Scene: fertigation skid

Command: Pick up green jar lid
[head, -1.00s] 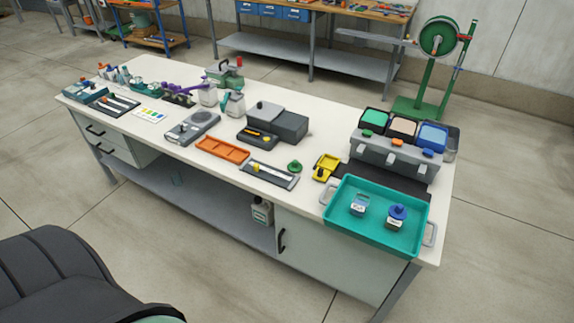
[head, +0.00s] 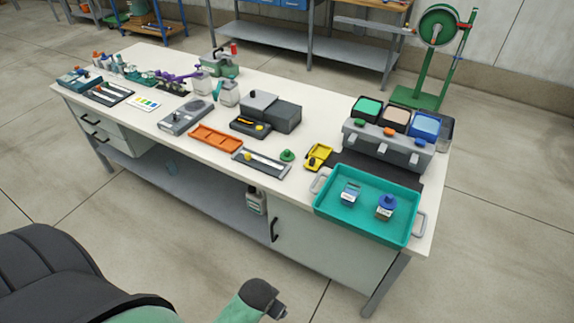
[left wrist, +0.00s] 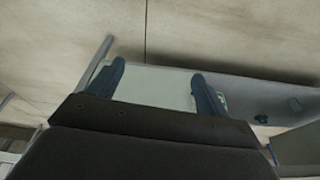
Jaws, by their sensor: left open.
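The green jar lid (head: 287,155) lies on the white bench top, in the middle of the head view. It sits between a grey tray with a light stick (head: 261,164) and a yellow holder (head: 318,157), and nothing covers it. My left gripper (left wrist: 155,88) is open and empty in the left wrist view, its two dark fingers wide apart. The lid cannot be made out in that view. A green and dark part of my arm shows at the bottom of the head view, in front of the bench and well short of the lid. My right gripper is not seen.
A teal tray (head: 331,211) with two small jars stands at the bench's front right. Behind it is a grey rack (head: 387,146) with coloured bins. An orange tray (head: 215,138) and a dark grey box (head: 285,116) stand left of the lid. A cabinet (head: 300,240) is below.

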